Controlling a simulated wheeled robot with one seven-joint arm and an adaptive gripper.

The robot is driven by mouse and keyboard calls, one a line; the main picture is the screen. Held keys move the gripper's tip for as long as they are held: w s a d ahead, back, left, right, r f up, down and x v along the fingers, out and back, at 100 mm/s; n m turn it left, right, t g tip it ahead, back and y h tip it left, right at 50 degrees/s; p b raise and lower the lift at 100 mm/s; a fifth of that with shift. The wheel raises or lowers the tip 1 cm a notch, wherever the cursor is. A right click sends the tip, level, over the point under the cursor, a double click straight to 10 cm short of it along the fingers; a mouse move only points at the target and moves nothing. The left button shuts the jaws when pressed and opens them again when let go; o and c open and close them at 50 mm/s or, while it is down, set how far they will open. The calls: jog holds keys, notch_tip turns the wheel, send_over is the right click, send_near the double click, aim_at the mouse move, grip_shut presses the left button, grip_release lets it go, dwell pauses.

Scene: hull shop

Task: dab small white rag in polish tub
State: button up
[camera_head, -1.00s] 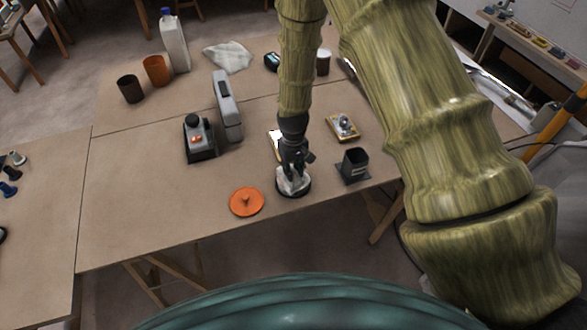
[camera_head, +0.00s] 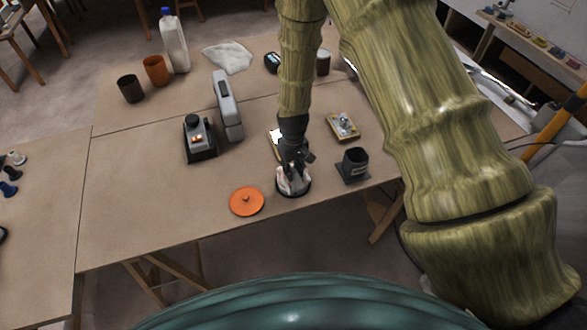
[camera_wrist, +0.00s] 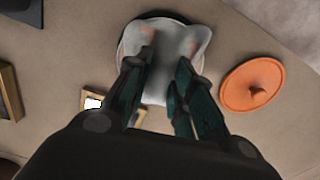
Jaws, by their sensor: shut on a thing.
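The small white rag (camera_wrist: 178,45) is bunched between the fingers of my gripper (camera_wrist: 160,75) in the wrist view; faint orange-pink patches show on it. In the head view the rag (camera_head: 291,184) sits at the mouth of a low, dark round tub (camera_head: 303,194), with my gripper (camera_head: 292,170) pointing down above it. The rag covers most of the tub, so its contents are hidden. I cannot tell how deep the rag reaches. An orange lid (camera_head: 247,201) with a knob lies flat on the table just left of the tub.
A dark square cup (camera_head: 355,163) stands right of the tub, near the table's front edge. A white cloth (camera_head: 228,57) lies further back. The front left tabletop is clear.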

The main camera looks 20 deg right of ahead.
aim_at(292, 169)
jog(key=shift+r+p, duration=2.15)
jog(key=shift+r, duration=1.3)
jog(key=shift+f+b, duration=0.15)
jog(key=shift+b, duration=0.45)
jog(key=shift+a+f+b, duration=0.15)
jog(key=shift+b, duration=0.4)
jog(key=b, duration=0.2)
jog(key=shift+a+f+m+b, duration=0.1)
jog(key=shift+a+m+b, duration=0.1)
jog(key=shift+m+b, duration=0.2)
jog(key=b, duration=0.4)
jog(key=shift+s+a+m+b, duration=0.1)
jog(key=shift+a+m+b, duration=0.2)
jog(key=shift+m+b, duration=0.1)
jog(key=shift+s+b, duration=0.1)
jog(key=shift+b, duration=0.2)
